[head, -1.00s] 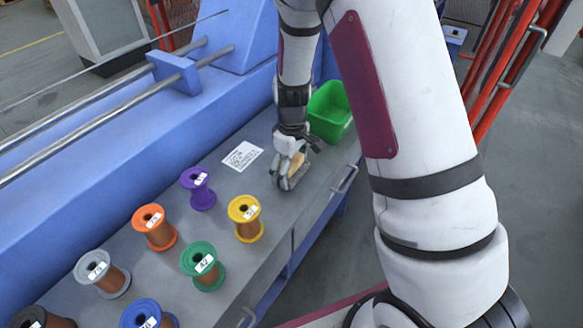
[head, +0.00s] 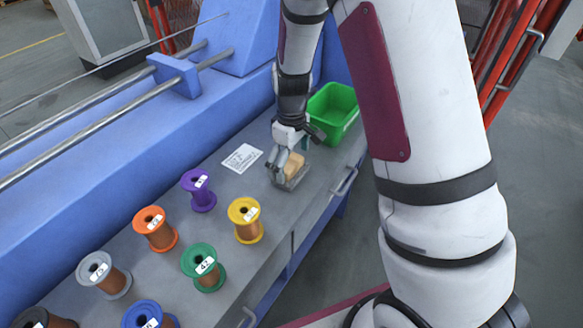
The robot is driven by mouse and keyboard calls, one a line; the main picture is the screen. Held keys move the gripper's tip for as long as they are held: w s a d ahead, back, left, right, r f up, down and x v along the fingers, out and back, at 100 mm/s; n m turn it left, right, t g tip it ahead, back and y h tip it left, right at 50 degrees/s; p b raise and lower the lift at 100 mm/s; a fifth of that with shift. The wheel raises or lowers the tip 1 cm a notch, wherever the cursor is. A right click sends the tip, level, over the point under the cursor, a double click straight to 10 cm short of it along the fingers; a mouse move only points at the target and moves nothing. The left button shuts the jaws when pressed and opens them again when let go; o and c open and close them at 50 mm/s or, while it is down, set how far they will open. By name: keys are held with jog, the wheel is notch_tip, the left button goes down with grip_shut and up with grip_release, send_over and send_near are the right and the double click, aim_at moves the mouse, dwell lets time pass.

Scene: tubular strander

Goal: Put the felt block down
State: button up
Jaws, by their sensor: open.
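My gripper (head: 291,155) is open, fingers pointing down, just above and beside the block. One finger shows at the block's left side and another part shows above its right. Part of the block is hidden by the fingers, and I cannot tell whether they touch it.
A green bin (head: 333,108) stands just behind and right of my gripper. A printed paper sheet (head: 242,158) lies left of it. Several wire spools, such as the yellow spool (head: 246,220), fill the bench's nearer part. A blue machine (head: 105,150) runs along the back.

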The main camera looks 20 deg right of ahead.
aim_at(292, 163)
notch_tip(292, 163, up, 9)
jog(key=shift+f+p, duration=0.15)
jog(key=shift+p, duration=0.45)
jog(key=shift+s+r, duration=0.15)
jog(key=shift+r, duration=0.15)
jog(key=s+r+m+t, duration=0.1)
jog(key=s+r+m, duration=0.2)
jog(key=s+r, duration=1.1)
jog(key=s+r+m, duration=0.2)
jog(key=s+m, duration=0.2)
jog(key=s, duration=1.4)
jog(key=shift+r+t, duration=0.25)
jog(key=shift+t, duration=0.15)
jog(key=shift+a, duration=0.1)
